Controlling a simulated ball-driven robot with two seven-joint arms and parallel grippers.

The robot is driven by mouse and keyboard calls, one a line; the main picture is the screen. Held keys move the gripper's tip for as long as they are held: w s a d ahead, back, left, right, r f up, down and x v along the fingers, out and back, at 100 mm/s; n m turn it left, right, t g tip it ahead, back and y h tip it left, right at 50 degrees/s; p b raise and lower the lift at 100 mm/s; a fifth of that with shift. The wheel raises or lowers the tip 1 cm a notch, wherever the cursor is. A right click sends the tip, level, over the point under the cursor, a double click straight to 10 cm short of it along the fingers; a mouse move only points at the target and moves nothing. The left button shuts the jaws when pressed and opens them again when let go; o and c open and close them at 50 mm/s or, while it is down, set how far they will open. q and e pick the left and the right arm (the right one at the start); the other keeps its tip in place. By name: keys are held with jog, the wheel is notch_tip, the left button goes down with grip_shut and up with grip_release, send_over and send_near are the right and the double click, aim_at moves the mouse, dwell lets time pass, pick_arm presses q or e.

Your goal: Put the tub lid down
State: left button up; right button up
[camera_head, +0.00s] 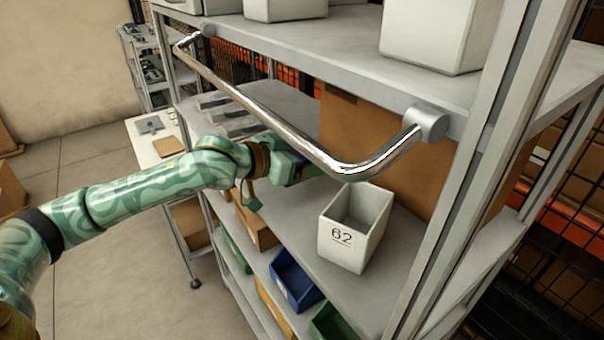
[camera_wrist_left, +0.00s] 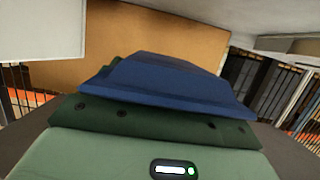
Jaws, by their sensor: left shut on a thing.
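My left gripper (camera_head: 298,170) reaches over the middle shelf, behind the metal rail, and is shut. A blue, flat-topped piece (camera_wrist_left: 180,80) lies in front of the dark green gripper housing in the left wrist view. The lid's outline does not show clearly in the head view. An open white tub marked 62 (camera_head: 343,246) stands upright on the shelf, right of the gripper and apart from it. My right gripper is out of view.
The curved metal rail (camera_head: 255,108) crosses in front of the shelf. A large cardboard box (camera_head: 385,140) stands behind tub 62. Blue (camera_head: 295,282) and green bins sit on the level below.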

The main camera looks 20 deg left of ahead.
aim_at(301, 187)
pick_arm(q)
jog(key=f, duration=0.1)
jog(key=w+a+f, duration=0.2)
jog(key=shift+w+a+f, duration=0.1)
jog(key=shift+f, duration=0.3)
notch_tip(301, 187, down, 3)
jog(key=shift+w+a+f, duration=0.1)
jog(key=shift+w+f, duration=0.05)
jog(key=shift+f, duration=0.1)
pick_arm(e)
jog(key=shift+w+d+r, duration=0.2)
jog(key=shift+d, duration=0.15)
pick_arm(q)
jog(key=o, duration=0.9)
jog(key=shift+f, duration=0.15)
jog(key=shift+r, duration=0.2)
jog(key=v, duration=0.3)
jog(key=b+v, duration=0.1)
jog(key=v, duration=0.6)
jog(key=shift+s+a+f, duration=0.2)
jog(key=shift+a+f, duration=0.05)
jog(key=shift+a, duration=0.05)
jog(key=shift+s+a+r+b, duration=0.2)
jog(key=shift+s+r+b, duration=0.3)
jog(key=shift+s+b, duration=0.1)
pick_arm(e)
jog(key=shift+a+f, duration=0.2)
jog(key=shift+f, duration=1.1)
